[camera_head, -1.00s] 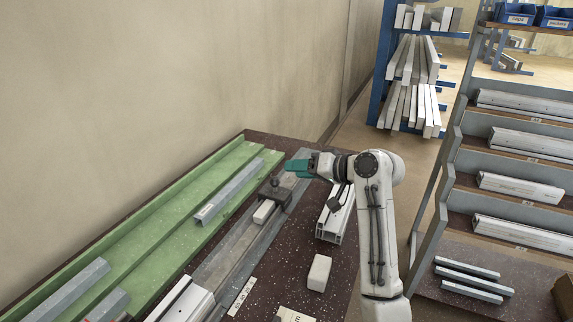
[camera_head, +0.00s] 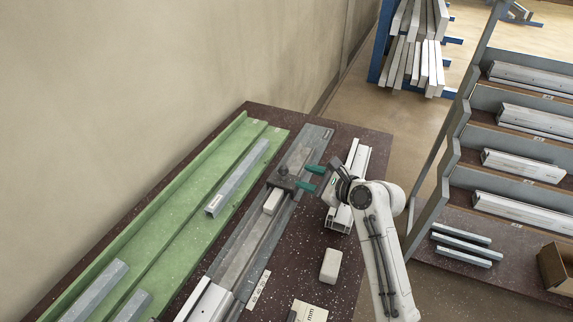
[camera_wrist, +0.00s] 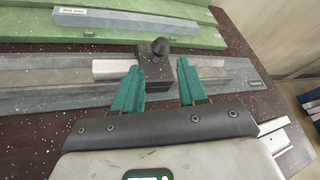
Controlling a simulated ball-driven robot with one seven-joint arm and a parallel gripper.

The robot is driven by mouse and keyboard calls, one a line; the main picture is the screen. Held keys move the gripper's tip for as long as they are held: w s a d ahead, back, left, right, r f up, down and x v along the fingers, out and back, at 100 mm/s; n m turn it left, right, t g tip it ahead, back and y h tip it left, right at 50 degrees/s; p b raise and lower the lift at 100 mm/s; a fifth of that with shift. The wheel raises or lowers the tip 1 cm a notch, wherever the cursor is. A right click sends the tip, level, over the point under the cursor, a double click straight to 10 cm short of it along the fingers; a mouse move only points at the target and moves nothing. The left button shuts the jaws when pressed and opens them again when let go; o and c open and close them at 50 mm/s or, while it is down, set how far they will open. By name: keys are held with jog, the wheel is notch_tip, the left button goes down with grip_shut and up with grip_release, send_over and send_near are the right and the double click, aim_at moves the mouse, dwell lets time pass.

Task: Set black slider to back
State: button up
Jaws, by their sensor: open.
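The black slider (camera_head: 285,180), a dark block with a round knob, sits on the grey rail (camera_head: 310,146) near its far end. In the wrist view the slider (camera_wrist: 156,70) shows its knob on top and lies just ahead of my gripper (camera_wrist: 160,78), between the lines of its two fingers. My gripper (camera_head: 312,177) has teal fingers and is open, beside the slider on its right side. One finger is close to the slider in the head view; whether it touches cannot be told. A pale block (camera_head: 273,201) lies on the rail against the slider's near side.
A green tray (camera_head: 160,215) with grey bars lies left of the rail. The rail beyond the slider is bare. A shelf rack (camera_head: 470,150) stands at right.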

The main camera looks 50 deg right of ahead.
aim_at(286, 171)
jog(key=x, duration=1)
jog(key=shift+w, duration=0.15)
jog(key=shift+c, duration=0.4)
jog(key=shift+f, duration=0.1)
grip_shut()
